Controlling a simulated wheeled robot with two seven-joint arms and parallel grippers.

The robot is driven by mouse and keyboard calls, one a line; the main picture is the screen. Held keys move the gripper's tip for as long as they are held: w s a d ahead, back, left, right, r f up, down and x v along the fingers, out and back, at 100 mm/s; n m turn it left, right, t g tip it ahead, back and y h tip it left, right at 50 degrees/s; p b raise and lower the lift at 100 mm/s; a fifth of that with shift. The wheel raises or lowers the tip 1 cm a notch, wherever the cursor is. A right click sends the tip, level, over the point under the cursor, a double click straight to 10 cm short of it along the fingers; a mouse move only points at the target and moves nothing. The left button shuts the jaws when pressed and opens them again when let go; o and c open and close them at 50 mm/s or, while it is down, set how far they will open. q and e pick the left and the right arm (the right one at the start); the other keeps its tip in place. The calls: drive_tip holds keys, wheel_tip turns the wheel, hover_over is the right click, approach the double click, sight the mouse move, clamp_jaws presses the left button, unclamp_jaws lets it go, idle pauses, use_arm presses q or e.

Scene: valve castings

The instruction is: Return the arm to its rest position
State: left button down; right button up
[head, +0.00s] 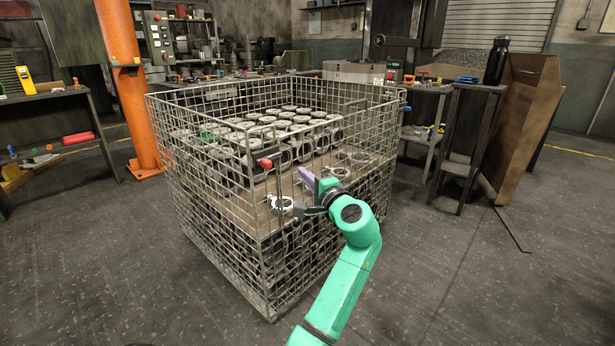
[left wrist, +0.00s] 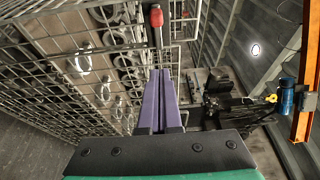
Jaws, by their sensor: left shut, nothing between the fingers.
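My left gripper (head: 304,174) is at the front right of the wire cage, at the height of its upper part, on a green arm that comes up from the bottom of the head view. In the left wrist view its two purple fingers (left wrist: 160,75) lie together with nothing between them. The wire cage (head: 222,240) holds several grey valve castings (head: 275,122) on a brown layer sheet, with more castings below it. A red-handled latch (head: 265,163) is on the cage's front; its red handle (left wrist: 156,16) also shows in the left wrist view. My right gripper is not in view.
An orange post (head: 130,95) stands behind the cage at the left. A workbench (head: 60,97) is at the far left. A small stand (head: 468,130) with a black bottle (head: 496,60) is at the right, by a brown panel (head: 525,115). The floor at the front right is clear.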

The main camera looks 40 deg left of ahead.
use_arm(q)
drive_tip(key=shift+a, duration=0.1)
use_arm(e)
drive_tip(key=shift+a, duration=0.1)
